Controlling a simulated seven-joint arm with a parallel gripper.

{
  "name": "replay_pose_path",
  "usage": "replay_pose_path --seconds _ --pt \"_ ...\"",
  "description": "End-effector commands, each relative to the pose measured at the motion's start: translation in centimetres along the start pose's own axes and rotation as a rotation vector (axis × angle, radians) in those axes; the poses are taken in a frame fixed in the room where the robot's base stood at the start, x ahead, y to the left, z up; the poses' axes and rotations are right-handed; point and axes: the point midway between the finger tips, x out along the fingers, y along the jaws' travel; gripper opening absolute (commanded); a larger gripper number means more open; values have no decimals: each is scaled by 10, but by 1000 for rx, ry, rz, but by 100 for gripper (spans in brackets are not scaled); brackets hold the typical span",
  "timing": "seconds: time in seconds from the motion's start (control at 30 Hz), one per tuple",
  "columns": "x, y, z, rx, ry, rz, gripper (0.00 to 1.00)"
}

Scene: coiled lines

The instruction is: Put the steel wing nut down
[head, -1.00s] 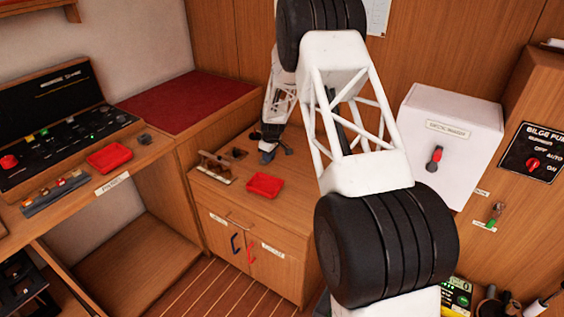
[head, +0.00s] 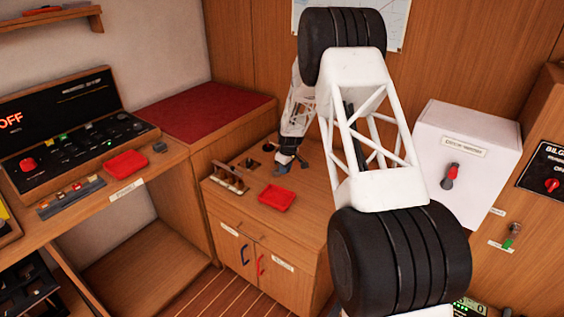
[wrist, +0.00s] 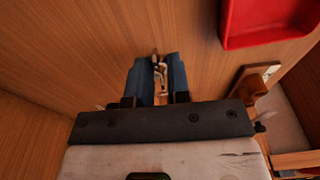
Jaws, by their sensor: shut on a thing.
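My gripper (head: 290,167) is over the wooden cabinet top (head: 318,182), behind and slightly right of a red tray. In the wrist view its two blue-grey fingers (wrist: 158,75) are closed on a small metal piece, the steel wing nut (wrist: 160,68). The nut shows between the fingertips, partly hidden by them. Bare wood lies beneath the fingertips; I cannot tell whether the nut touches it. The nut is too small to make out in the head view.
The red tray (head: 277,197) also shows in the wrist view (wrist: 262,38). A wooden rack (head: 227,178) stands left of it. A white box (head: 465,155) hangs on the wall at right. Another red tray (head: 126,165) lies on the left console.

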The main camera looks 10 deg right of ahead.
Motion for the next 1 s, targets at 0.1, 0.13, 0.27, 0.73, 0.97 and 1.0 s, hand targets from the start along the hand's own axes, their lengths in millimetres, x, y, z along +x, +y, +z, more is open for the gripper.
replay_pose_path --seconds 0.1,0.13,0.27,0.73,0.97,1.0 --pt "3 12 -11 0 1 1 0" --pt "4 14 -14 0 1 1 0" --pt "7 26 -25 -1 0 1 0" --pt "17 66 -65 -1 0 0 0" --pt "22 84 -83 0 0 1 0" --pt "22 86 -86 0 0 1 0"
